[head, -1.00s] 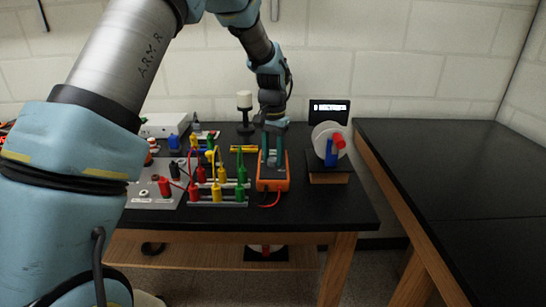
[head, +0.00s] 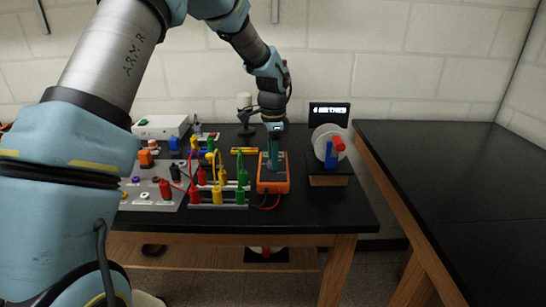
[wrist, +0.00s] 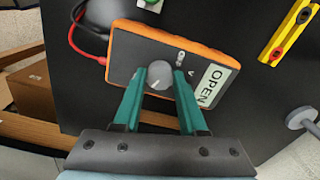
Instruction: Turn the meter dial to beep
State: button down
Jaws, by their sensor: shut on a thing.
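The orange meter (head: 281,187) lies near the front right of the black bench. In the wrist view the meter (wrist: 126,45) lies tilted across the picture, and its screen (wrist: 210,85) reads "OPEN". Its round grey dial (wrist: 158,77) has a pale pointer line; I cannot tell which marking it points at. My gripper (wrist: 159,80) has its two teal fingers on either side of the dial, shut on it. In the head view my gripper (head: 273,166) comes straight down onto the meter and hides the dial.
Left of the meter stand coloured plugs and leads on a rail (head: 219,203) and a grey panel (head: 150,198). On the right is a white reel with red and blue parts (head: 326,143), with a small black display (head: 329,112) behind it.

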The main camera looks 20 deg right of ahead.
jog(key=shift+m, duration=0.4)
jog(key=shift+c, duration=2.3)
grip_release()
notch_tip(320, 180, up, 11)
jog(key=b, duration=0.2)
jog(key=shift+b, duration=0.4)
jog(key=shift+f, duration=0.1)
